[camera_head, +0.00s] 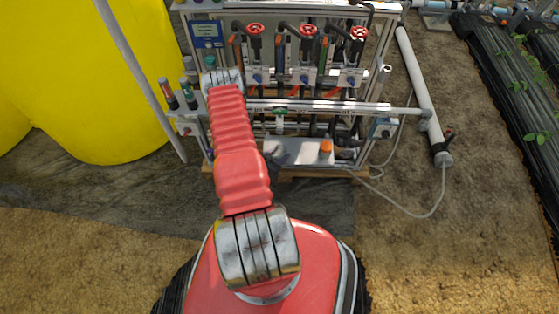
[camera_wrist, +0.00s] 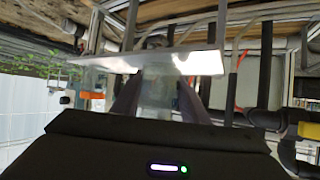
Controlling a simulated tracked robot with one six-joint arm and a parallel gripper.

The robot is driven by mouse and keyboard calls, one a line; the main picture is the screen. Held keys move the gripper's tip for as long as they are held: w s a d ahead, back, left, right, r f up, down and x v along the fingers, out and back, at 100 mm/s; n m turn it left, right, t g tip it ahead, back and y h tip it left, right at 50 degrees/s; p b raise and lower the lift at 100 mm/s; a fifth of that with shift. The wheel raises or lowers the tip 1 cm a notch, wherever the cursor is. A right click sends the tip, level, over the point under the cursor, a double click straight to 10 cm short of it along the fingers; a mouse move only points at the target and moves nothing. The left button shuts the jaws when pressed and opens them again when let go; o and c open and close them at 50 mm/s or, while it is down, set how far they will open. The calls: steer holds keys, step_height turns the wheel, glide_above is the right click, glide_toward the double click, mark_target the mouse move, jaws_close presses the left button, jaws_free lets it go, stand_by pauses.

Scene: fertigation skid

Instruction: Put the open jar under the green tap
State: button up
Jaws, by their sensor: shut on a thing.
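In the head view the green tap (camera_head: 280,113) sits on the horizontal pipe at the front of the skid. My gripper (camera_head: 278,156) is a small dark shape below it, over the left part of the white shelf, partly behind my arm. In the wrist view, which looks upside down, my gripper (camera_wrist: 157,82) is shut on a clear jar (camera_wrist: 156,96) between its two dark fingers. The jar's mouth is hard to make out, and the jar cannot be picked out in the head view. The green tap cannot be made out in the wrist view.
The white shelf (camera_head: 303,150) also shows in the wrist view (camera_wrist: 205,63). A thing with an orange top (camera_head: 326,147) stands at its right. Several pipes and red handwheels (camera_head: 256,30) are above. A yellow tank (camera_head: 100,80) stands left. A grey pipe (camera_head: 420,90) lies right.

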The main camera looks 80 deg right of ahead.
mark_target(278, 148)
steer(key=shift+w+d+f, duration=0.1)
steer(key=shift+w+d, duration=0.15)
steer(key=shift+d, duration=0.85)
steer(key=shift+w+d+f, duration=0.1)
steer(key=shift+w+d, duration=0.15)
steer(key=shift+d, duration=0.85)
steer(key=shift+f, duration=0.2)
steer(key=o, duration=1.1)
steer(key=shift+a, duration=0.1)
steer(key=shift+w+a+r, duration=0.3)
steer(key=shift+a, duration=0.2)
steer(key=v, duration=1.2)
steer(key=shift+a, duration=0.2)
